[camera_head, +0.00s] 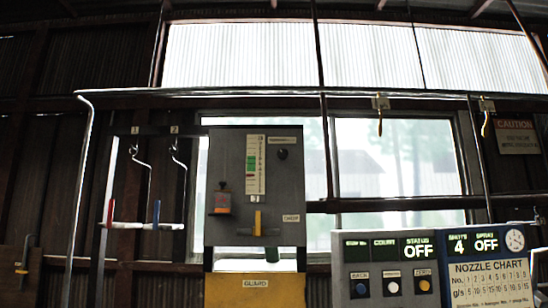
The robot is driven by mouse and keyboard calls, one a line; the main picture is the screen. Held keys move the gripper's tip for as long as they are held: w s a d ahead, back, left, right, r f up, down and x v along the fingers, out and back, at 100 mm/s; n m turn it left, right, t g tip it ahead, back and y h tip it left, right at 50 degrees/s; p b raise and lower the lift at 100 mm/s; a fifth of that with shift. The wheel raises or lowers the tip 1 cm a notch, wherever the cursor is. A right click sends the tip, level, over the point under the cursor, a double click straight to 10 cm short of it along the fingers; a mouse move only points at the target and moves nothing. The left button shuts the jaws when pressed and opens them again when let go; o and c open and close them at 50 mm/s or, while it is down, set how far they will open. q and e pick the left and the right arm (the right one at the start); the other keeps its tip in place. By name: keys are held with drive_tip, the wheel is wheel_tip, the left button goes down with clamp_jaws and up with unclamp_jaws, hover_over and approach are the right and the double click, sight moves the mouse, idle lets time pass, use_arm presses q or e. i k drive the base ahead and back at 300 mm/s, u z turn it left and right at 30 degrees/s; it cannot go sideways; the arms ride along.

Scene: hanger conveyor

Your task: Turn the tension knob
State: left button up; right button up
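A grey upright panel (229,160) stands in the middle of the head view. A small dark round knob (282,153) sits at its upper right, under a small white label too small to read; it looks like the tension knob. Left of it is a vertical scale (256,165) with a green band and a red mark. Neither of my grippers shows in this view.
A control box (350,258) with lit displays, coloured buttons and a nozzle chart stands at the lower right. A yellow guard (230,287) is under the panel. Hooks 1 and 2 hang at the left with hangers (142,226). A metal rail (230,92) runs overhead.

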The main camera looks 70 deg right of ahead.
sight(283, 153)
drive_tip(key=z, duration=0.4)
drive_tip(key=i, duration=1.1)
drive_tip(key=z, duration=1.5)
drive_tip(key=i, duration=0.8)
drive_tip(key=z, duration=1.15)
drive_tip(key=i, duration=0.2)
drive_tip(key=z, duration=0.15)
